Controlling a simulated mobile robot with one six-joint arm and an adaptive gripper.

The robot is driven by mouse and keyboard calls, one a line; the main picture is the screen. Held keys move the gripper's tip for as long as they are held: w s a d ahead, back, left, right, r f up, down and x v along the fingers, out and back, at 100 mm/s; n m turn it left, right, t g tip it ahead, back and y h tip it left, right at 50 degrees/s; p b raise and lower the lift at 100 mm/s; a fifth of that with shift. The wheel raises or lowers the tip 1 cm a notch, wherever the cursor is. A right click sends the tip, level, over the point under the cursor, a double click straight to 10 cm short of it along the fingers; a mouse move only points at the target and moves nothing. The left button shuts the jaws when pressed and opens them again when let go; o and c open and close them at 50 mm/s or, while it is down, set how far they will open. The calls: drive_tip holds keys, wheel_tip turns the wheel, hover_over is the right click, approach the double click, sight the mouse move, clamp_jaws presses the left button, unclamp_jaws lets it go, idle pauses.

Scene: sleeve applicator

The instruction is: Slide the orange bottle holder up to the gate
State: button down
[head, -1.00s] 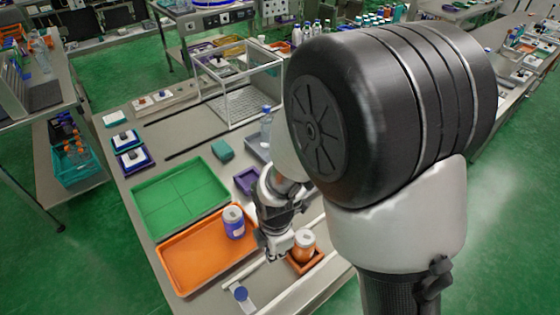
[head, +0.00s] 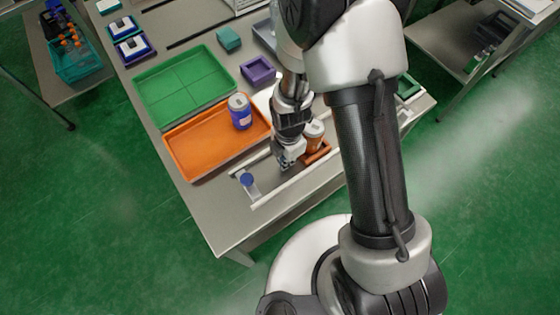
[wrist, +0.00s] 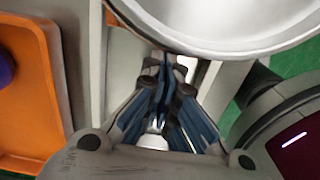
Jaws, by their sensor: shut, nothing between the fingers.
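The orange bottle holder (head: 320,154) sits in the track at the front of the bench, right of my gripper (head: 286,163). A bottle with an orange body and pale lid (head: 314,132) stands upright in it. In the wrist view a large pale round top (wrist: 225,18), apparently its lid, fills the top edge. My gripper (wrist: 161,75) points down, shut and empty, close on the holder's left side; I cannot tell whether they touch. A small clear piece with a blue top (head: 247,181) stands at the track's left end. I cannot make out which part is the gate.
Pale rails (head: 285,190) edge the track. A green tray (head: 170,88) and a purple box (head: 257,71) lie further back. The track between gripper and blue-topped piece looks clear.

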drive_tip(key=shift+w+d, duration=0.4)
drive_tip(key=shift+d, duration=0.1)
